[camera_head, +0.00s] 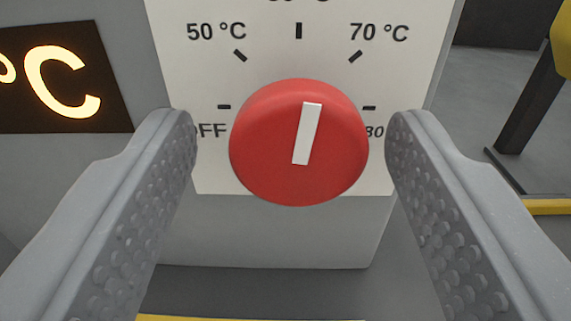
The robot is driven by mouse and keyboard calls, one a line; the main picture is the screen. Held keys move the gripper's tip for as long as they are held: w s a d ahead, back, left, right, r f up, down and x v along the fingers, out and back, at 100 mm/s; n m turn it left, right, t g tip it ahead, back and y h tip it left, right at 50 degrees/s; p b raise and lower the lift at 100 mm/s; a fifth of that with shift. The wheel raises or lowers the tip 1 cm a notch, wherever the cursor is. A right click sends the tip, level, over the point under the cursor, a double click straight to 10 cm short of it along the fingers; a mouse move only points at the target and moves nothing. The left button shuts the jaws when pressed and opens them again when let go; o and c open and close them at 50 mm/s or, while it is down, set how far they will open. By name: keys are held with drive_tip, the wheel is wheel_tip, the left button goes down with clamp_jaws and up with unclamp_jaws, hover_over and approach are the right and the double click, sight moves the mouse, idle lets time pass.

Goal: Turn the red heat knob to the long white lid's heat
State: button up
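The red heat knob (262,150) is round with a white pointer bar (307,134). It sits on a white dial plate (215,70) in the head camera view. The pointer aims nearly straight up, tilted slightly right, close to the top mark, whose label is cut off by the frame edge. Other labels read OFF, 50 °C and 70 °C, and one at right is partly hidden and ends in 80. My gripper (291,135) is open, with one finger on each side of the knob and a visible gap on both sides. The long white lid is not in view.
A dark display (60,80) with glowing "°C" is at the left; its number is cut off. A dark post (525,105) with a yellow part stands at the right. Yellow strips (250,318) mark the floor below.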

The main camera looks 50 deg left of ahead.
drive_tip(key=shift+d, duration=0.1)
drive_tip(key=shift+s+d, duration=0.15)
drive_tip(key=shift+d, duration=0.1)
drive_tip(key=b+v, duration=0.1)
drive_tip(key=v, duration=1.2)
drive_tip(key=shift+f, duration=0.1)
drive_tip(key=shift+c, duration=0.2)
